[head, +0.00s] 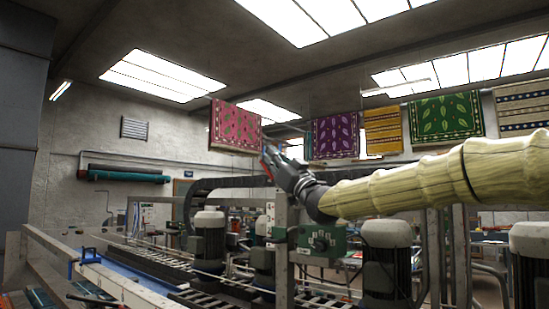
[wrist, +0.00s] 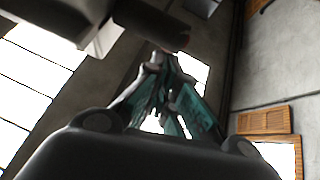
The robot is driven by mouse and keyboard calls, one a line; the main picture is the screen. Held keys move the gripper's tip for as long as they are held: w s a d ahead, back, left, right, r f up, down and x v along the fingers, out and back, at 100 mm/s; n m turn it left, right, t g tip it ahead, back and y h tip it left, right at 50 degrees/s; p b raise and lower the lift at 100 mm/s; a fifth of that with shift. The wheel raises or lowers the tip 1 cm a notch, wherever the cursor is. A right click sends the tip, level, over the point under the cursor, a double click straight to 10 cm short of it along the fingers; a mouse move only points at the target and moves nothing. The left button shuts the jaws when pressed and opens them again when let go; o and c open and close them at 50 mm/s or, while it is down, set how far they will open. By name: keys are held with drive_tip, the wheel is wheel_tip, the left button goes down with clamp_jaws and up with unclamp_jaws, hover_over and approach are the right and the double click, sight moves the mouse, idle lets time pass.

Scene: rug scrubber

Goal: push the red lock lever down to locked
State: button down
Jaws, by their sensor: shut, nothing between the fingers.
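My gripper (head: 270,158) is raised at the end of my sleeved arm, in the middle of the head view. Its fingers are shut and empty, and they point up and to the left. In the wrist view the teal fingers (wrist: 165,62) come together beneath a dark rounded part with a dull reddish end; whether they touch it I cannot tell. A small red patch shows beside the fingers in the head view. I cannot make out clearly whether either is the red lock lever, or how the lever stands.
Below my arm stands a machine with grey motors (head: 387,262), a green box (head: 322,240) and a roller conveyor (head: 150,262). A pale rail (head: 110,280) with a blue clamp (head: 88,256) runs at lower left. Patterned rugs (head: 445,118) hang behind my arm.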

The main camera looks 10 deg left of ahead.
drive_tip(key=shift+w+a+f+g, duration=0.1)
drive_tip(key=shift+w+a+g, duration=0.15)
drive_tip(key=shift+a, duration=0.15)
drive_tip(key=shift+w+a+g, duration=0.1)
drive_tip(key=shift+a+g, duration=0.15)
drive_tip(key=shift+a, duration=0.15)
drive_tip(key=shift+w+a+f, duration=0.1)
drive_tip(key=shift+a, duration=0.1)
idle(1.4)
drive_tip(key=s+d+r+b, duration=0.3)
drive_tip(key=s+d+r, duration=0.1)
drive_tip(key=s+d, duration=0.3)
drive_tip(key=d, duration=0.2)
drive_tip(key=shift+s+d+r, duration=0.3)
drive_tip(key=shift+d+r, duration=0.05)
idle(0.5)
